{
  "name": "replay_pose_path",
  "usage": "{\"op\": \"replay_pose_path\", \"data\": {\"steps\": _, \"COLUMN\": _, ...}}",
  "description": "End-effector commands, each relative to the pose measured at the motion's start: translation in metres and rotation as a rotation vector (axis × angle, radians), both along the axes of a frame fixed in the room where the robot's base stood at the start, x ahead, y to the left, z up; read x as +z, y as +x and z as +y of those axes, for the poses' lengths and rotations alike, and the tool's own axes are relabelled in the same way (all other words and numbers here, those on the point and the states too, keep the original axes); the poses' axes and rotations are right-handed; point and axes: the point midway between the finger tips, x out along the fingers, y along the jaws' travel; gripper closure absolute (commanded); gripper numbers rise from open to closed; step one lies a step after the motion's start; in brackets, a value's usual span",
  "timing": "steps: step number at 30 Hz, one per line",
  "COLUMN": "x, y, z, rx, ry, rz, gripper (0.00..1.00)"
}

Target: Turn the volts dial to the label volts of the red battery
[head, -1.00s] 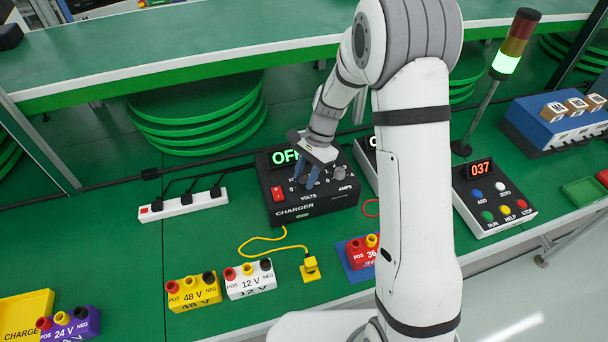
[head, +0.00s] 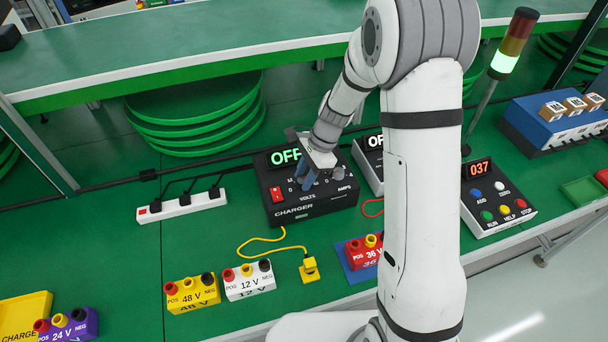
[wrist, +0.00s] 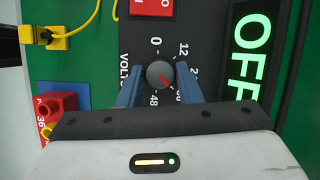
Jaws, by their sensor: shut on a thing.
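The volts dial (wrist: 159,74) is a round grey knob on the black charger (head: 313,203), with numbers around it. In the wrist view its red pointer faces the label 36, which is partly hidden by a finger. My gripper (head: 307,180) is shut on the dial, its blue fingers (wrist: 158,78) on both sides of the knob. In the head view the gripper hides the dial. The charger display (head: 284,157) reads OFF. The red battery (head: 366,252) is labelled 36 V and sits on a blue mat (head: 353,264), partly behind my arm.
The red switch (head: 276,194) and amps knob (head: 338,173) flank the volts dial. A yellow plug (head: 309,270) on a cable lies in front. White (head: 249,284), yellow (head: 194,295) and purple (head: 68,328) batteries stand nearer.

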Motion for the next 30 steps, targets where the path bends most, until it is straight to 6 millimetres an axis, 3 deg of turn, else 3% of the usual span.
{"op": "replay_pose_path", "data": {"steps": 4, "x": -0.001, "y": -0.002, "z": 0.0, "rx": 0.003, "ry": 0.0, "rz": 0.006, "gripper": 0.91}}
{"op": "replay_pose_path", "data": {"steps": 5, "x": -0.001, "y": -0.002, "z": 0.0, "rx": 0.003, "ry": 0.0, "rz": 0.006, "gripper": 0.66}}
{"op": "replay_pose_path", "data": {"steps": 12, "x": -0.001, "y": -0.001, "z": 0.0, "rx": 0.002, "ry": 0.0, "rz": 0.003, "gripper": 0.47}}
{"op": "replay_pose_path", "data": {"steps": 22, "x": 0.006, "y": 0.001, "z": -0.002, "rx": 0.002, "ry": 0.001, "rz": 0.0, "gripper": 0.47}}
{"op": "replay_pose_path", "data": {"steps": 30, "x": 0.047, "y": 0.008, "z": -0.018, "rx": 0.002, "ry": 0.001, "rz": -0.002, "gripper": 0.47}}
